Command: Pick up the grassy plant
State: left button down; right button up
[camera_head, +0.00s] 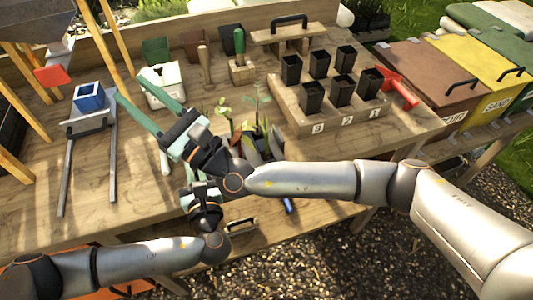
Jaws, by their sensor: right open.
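Leafy green plants stand near the table's front edge, behind my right gripper and forearm. One has thin upright stems (258,99), and a smaller one (225,111) is to its left. Their lower parts and pots are largely hidden by my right arm, and I cannot tell for sure which is the grassy plant. My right gripper (132,89) has long teal fingers spread apart and empty, pointing up-left, away from the plants. My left gripper (195,193) is low in front of the table edge, below the right one; its fingers are mostly hidden.
A wooden rack (300,117) with several black pots stands right of the plants. A white container (161,88), a trowel handle (205,68) and a blue box (89,96) are further left and back. A red tool (398,90) lies at right. The left-front tabletop (125,190) is clear.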

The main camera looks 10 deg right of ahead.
aim_at(267, 134)
jog(key=s+d+f+m+t+h, duration=0.15)
jog(key=d+m+t+h, duration=0.25)
jog(key=d+m+h, duration=0.5)
jog(key=d+f+m+t+h, duration=0.35)
jog(key=d+m+h, duration=0.3)
jog(key=h, duration=0.55)
jog(key=s+d+f+g+h, duration=0.3)
jog(key=s+f+g, duration=0.25)
jog(key=f, duration=0.45)
jog(key=x, duration=0.6)
jog(key=shift+w+d+f, duration=0.2)
jog(key=shift+w, duration=0.15)
jog(key=shift+x, duration=2.7)
grip_shut()
